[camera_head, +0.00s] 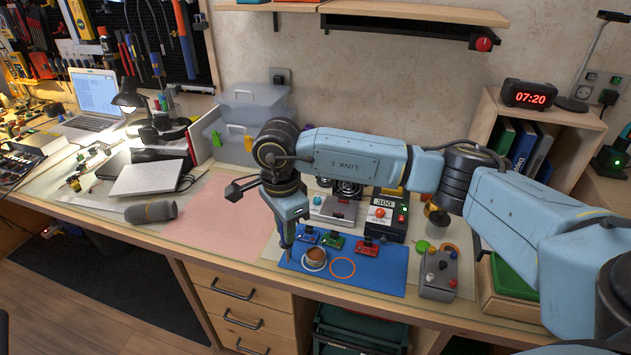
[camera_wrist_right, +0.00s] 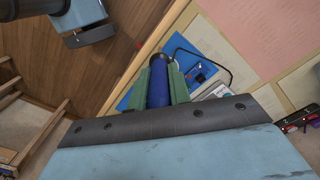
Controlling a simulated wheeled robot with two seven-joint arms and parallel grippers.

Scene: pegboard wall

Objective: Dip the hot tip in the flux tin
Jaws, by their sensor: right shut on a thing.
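My right gripper (camera_head: 287,230) points down over the left end of the blue mat (camera_head: 375,278). It is shut on the soldering iron; in the wrist view the blue handle (camera_wrist_right: 158,80) sits between the green fingers (camera_wrist_right: 179,86). The iron's thin lower part (camera_head: 288,254) hangs below the gripper, left of the flux tin. The tip is too small to tell whether it touches the mat. The flux tin (camera_head: 315,255) is open, round, with brown content, and stands on the mat beside an orange ring (camera_head: 342,267). My left gripper is not in view.
Small red, green and blue boards (camera_head: 333,242) lie along the mat's back edge. Behind stands a station with a "300" display (camera_head: 384,213). A grey control box (camera_head: 438,272) is right of the mat. The pink sheet (camera_head: 225,215) to the left is mostly clear.

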